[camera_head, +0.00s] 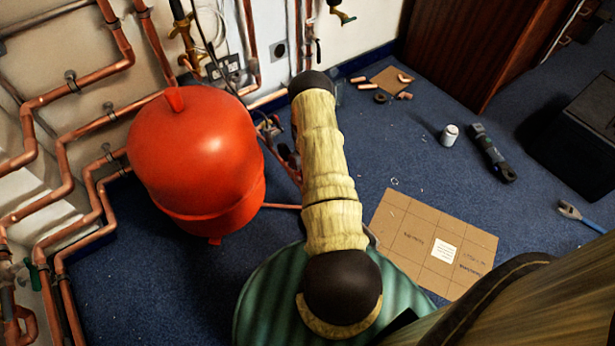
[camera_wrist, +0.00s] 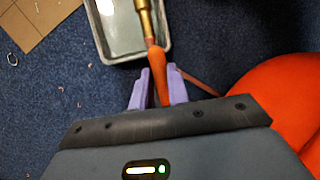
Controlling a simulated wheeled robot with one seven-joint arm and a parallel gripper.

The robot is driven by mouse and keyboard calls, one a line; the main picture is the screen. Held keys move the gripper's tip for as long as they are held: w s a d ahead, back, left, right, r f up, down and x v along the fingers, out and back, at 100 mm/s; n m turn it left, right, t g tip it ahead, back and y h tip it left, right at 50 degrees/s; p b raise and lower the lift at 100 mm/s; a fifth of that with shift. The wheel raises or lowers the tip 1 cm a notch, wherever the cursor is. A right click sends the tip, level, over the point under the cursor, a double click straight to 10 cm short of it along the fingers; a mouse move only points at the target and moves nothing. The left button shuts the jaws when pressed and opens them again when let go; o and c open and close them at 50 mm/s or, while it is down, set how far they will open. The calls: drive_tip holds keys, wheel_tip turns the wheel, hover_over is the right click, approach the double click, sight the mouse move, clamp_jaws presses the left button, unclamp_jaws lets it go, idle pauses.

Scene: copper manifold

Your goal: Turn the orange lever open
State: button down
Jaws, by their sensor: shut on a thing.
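The orange lever (camera_wrist: 160,60) shows in the wrist view, joined at its upper end to a brass fitting (camera_wrist: 145,18). My gripper (camera_wrist: 160,82) has its two purple fingers on either side of the lever, shut on it. The lever runs down between the fingers, roughly in line with them. In the head view my own arm hides the lever and most of the gripper.
A large orange-red tank (camera_head: 195,150) stands close to the left of my arm; it also shows in the wrist view (camera_wrist: 270,105). A grey tray (camera_wrist: 115,48) lies below the fitting. Copper pipes (camera_head: 80,85) line the wall. Cardboard (camera_head: 410,225) lies on the floor.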

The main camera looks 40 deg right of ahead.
drive_tip(key=shift+d, duration=0.15)
drive_tip(key=c, duration=1.3)
unclamp_jaws()
drive_tip(key=shift+c, duration=0.2)
drive_tip(key=p+v, duration=0.5)
drive_tip(key=v, duration=1.2)
drive_tip(key=shift+r, duration=0.2)
drive_tip(key=shift+w+r, duration=0.1)
